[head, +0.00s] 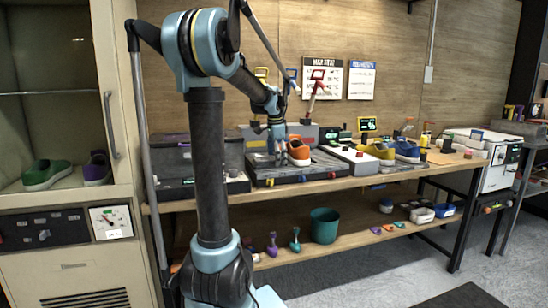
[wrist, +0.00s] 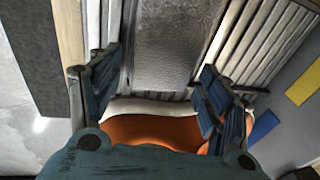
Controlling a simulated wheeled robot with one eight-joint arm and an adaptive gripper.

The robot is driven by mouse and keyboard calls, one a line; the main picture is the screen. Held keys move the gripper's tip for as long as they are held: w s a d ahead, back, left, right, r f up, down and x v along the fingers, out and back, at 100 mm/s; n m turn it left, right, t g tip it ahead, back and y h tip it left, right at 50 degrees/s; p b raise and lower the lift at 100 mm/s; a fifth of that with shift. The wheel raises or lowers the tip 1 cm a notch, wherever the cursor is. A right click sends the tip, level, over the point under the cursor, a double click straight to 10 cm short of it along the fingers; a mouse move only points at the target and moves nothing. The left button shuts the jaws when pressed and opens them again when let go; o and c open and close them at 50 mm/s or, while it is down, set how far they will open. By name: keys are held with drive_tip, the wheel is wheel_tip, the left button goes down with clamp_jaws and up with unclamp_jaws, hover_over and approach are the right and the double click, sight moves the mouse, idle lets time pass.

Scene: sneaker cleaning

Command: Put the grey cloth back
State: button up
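My gripper (head: 277,140) hangs low over the black-framed station on the bench, just left of the orange sneaker (head: 299,153). In the wrist view its two fingers are spread wide, with nothing seen clasped between the tips (wrist: 158,68). The orange sneaker (wrist: 150,130) with its pale sole edge shows below the tips, partly hidden by the gripper body. A grey textured strip (wrist: 178,50) lies between ribbed metal bars there; I cannot tell whether it is the grey cloth. I cannot make out the grey cloth surely in the head view.
A second dark station (head: 205,180) stands to the left. A yellow shoe (head: 378,150) and a blue shoe (head: 407,150) stand to the right. The lower shelf holds a green bucket (head: 324,225) and small tools. A cabinet (head: 65,200) stands at left.

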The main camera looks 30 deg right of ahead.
drive_tip(key=shift+r, duration=0.1)
idle(0.3)
drive_tip(key=v, duration=1.3)
drive_tip(key=shift+d, duration=0.1)
